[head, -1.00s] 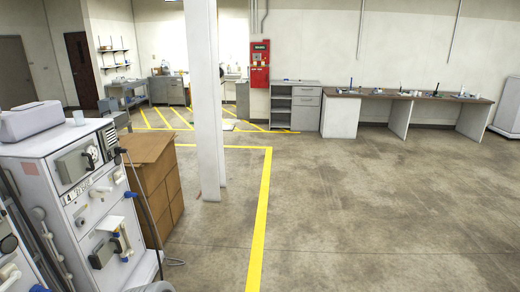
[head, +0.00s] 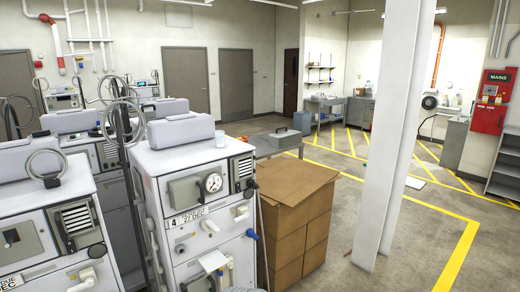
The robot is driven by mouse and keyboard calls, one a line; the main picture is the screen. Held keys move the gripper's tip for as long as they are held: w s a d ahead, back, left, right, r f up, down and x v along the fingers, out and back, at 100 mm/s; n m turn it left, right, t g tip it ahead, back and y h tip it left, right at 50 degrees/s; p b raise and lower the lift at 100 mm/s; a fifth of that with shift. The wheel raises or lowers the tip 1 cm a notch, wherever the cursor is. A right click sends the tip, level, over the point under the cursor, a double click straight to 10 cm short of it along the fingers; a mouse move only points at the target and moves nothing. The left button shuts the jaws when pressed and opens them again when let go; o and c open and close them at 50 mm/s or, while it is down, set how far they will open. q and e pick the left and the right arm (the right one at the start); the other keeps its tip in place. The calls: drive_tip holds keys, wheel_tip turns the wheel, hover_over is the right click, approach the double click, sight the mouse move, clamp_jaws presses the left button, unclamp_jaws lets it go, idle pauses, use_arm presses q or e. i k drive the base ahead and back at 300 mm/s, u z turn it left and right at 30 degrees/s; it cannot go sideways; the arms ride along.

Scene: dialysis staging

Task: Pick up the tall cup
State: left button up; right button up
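No other cup can be made out clearly. Neither of my grippers is in the head view.
More dialysis machines (head: 60,220) crowd the left. A blue bin (head: 302,123) and grey cart (head: 277,142) stand behind. Open floor with yellow lines (head: 458,255) lies right.

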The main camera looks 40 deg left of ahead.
sight(219, 135)
drive_tip(key=u, duration=1.05)
drive_tip(key=i, duration=1)
drive_tip(key=u, duration=1.05)
